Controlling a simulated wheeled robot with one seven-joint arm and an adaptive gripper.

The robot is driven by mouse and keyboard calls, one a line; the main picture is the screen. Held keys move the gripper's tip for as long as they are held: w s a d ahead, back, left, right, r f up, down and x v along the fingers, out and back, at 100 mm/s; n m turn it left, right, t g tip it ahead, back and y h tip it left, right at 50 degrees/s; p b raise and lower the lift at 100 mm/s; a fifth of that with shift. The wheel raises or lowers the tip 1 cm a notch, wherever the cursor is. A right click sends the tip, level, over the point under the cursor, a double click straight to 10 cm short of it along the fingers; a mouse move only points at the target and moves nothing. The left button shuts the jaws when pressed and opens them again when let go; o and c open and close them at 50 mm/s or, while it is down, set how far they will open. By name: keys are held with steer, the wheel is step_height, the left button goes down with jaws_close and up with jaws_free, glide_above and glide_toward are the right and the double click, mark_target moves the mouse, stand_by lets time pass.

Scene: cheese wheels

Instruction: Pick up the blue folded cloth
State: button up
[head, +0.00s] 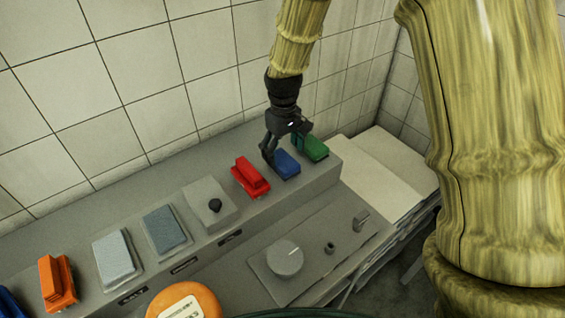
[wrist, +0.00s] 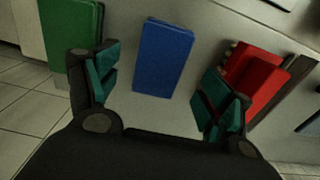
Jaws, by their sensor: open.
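The blue folded cloth (head: 287,167) lies on the grey ledge between a red item and a green item. In the wrist view the blue cloth (wrist: 163,57) is a flat rectangular pad, seen whole between and beyond my fingers. My gripper (head: 283,150) is just above and beside the cloth in the head view, and partly covers it. In the wrist view my gripper (wrist: 161,88) is open, with its teal-padded fingers spread wider than the cloth and nothing held between them.
The red item (head: 250,177) is left of the cloth and the green one (head: 315,148) right, both close by. A control panel with a round knob (head: 285,259) sits below. Farther left are a grey box with a black knob (head: 208,203), two grey-blue pads and an orange item (head: 57,283).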

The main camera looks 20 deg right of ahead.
mark_target(283, 160)
steer(key=shift+f+p, duration=1.05)
steer(key=shift+f, duration=1.25)
steer(key=shift+c, duration=0.4)
steer(key=c, duration=0.9)
